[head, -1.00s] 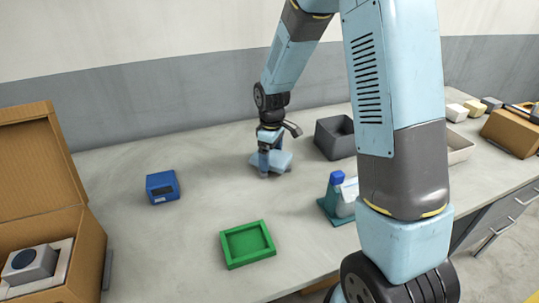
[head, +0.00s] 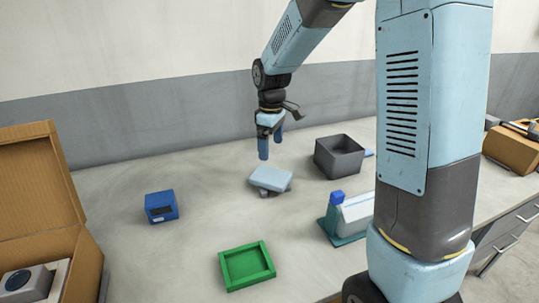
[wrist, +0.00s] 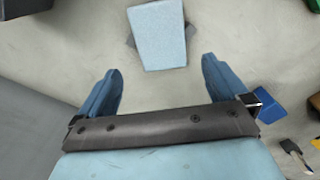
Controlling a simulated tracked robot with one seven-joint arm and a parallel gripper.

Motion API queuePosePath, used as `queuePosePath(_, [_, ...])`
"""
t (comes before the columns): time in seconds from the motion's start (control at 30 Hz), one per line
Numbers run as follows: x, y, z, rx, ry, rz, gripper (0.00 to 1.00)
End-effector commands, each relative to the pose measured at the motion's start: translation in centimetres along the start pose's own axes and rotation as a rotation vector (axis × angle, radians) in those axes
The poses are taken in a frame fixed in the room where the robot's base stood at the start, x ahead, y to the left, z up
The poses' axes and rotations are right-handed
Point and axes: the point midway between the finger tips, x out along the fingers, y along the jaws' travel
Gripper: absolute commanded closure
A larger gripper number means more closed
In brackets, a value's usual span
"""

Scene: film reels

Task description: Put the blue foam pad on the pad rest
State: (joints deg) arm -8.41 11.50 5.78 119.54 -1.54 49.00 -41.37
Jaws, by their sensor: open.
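The light blue foam pad (head: 271,177) lies on a small dark grey piece, likely the pad rest (head: 285,189), on the bench. The pad is turned relative to this piece, whose corners stick out underneath. In the wrist view the pad (wrist: 158,35) covers most of the grey piece (wrist: 131,40). My gripper (head: 271,146) is open and empty, above and behind the pad, with its blue fingers clear of it. In the wrist view the two fingers (wrist: 161,72) are wide apart, with only bench between them.
A green tray (head: 245,285) lies toward the front and a blue box (head: 161,206) to the left. A dark grey bin (head: 340,170) stands right of the pad. A teal holder with a bottle (head: 350,215) is front right, a cardboard box (head: 38,247) far left.

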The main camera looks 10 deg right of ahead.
Motion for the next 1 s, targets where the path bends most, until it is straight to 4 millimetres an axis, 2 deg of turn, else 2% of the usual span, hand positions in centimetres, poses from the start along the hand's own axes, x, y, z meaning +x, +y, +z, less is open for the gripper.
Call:
queuePosePath(0.23, [-0.9, -0.1, 0.1, 0.004, 0.002, 0.002, 0.00])
queuePosePath(0.37, [-2.3, -0.4, 1.2, 0.045, 0.016, 0.021, 0.00])
queuePosePath(0.7, [-9.4, -3.2, 8.3, 0.311, 0.115, 0.116, 0.00])
queuePosePath(1.0, [-13.7, -7.0, 14.9, 0.559, 0.225, 0.182, 0.00])
